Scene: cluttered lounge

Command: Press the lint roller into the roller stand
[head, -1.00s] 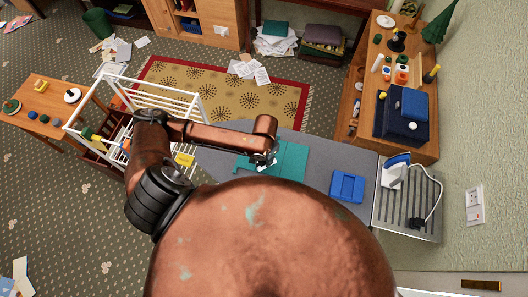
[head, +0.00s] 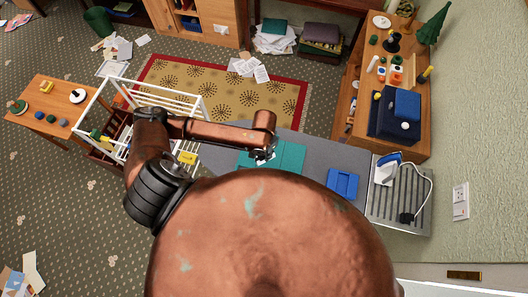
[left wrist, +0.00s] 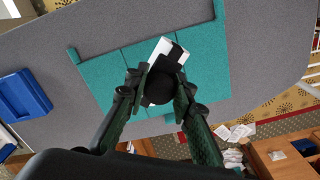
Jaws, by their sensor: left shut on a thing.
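My left gripper (head: 262,156) is over the teal mat (head: 290,157) on the grey ironing board. In the left wrist view, my left gripper (left wrist: 160,88) is shut on the lint roller (left wrist: 162,52), which has a white roll and a black end between the fingers. The roller lies tilted across the view, over the teal mat (left wrist: 196,62); I cannot tell whether it touches the mat. A blue block with a recess (head: 342,184), possibly the roller stand, sits on the board to the right of the mat. The block also shows in the left wrist view (left wrist: 22,95). My right gripper is not in view.
An iron (head: 386,168) stands on a striped rest at the board's right end. A white rack (head: 92,118) stands left of my arm. A wooden cabinet (head: 400,150) holds bottles and blue cloths.

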